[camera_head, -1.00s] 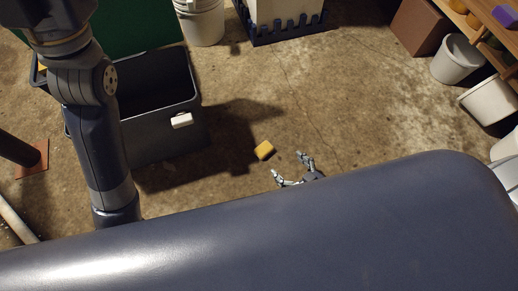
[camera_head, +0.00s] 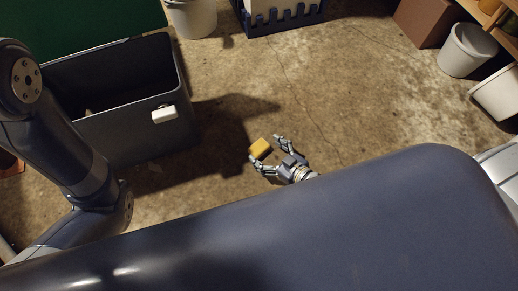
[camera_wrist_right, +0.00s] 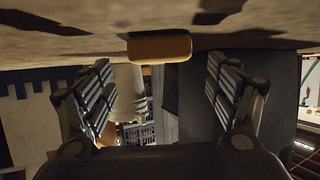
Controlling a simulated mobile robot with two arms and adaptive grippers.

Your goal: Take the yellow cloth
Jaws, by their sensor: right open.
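The yellow cloth (camera_head: 260,148) is a small folded block lying on the concrete floor. In the right wrist view the yellow cloth (camera_wrist_right: 160,47) shows at the top middle, ahead of the fingers and between their lines. My right gripper (camera_head: 264,153) is open, with its fingertips at the near side of the cloth, one on either side. I cannot tell whether they touch it. In the right wrist view my right gripper (camera_wrist_right: 160,85) has its two fingers spread and nothing between them. My left arm comes in from the left; its gripper is out of view.
A dark grey bin (camera_head: 140,125) with a white tag stands left of the cloth. A white bucket (camera_head: 193,18) and a blue crate (camera_head: 285,20) are at the back. White tubs (camera_head: 463,50) and a brown box (camera_head: 425,20) are at the right. Floor around the cloth is clear.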

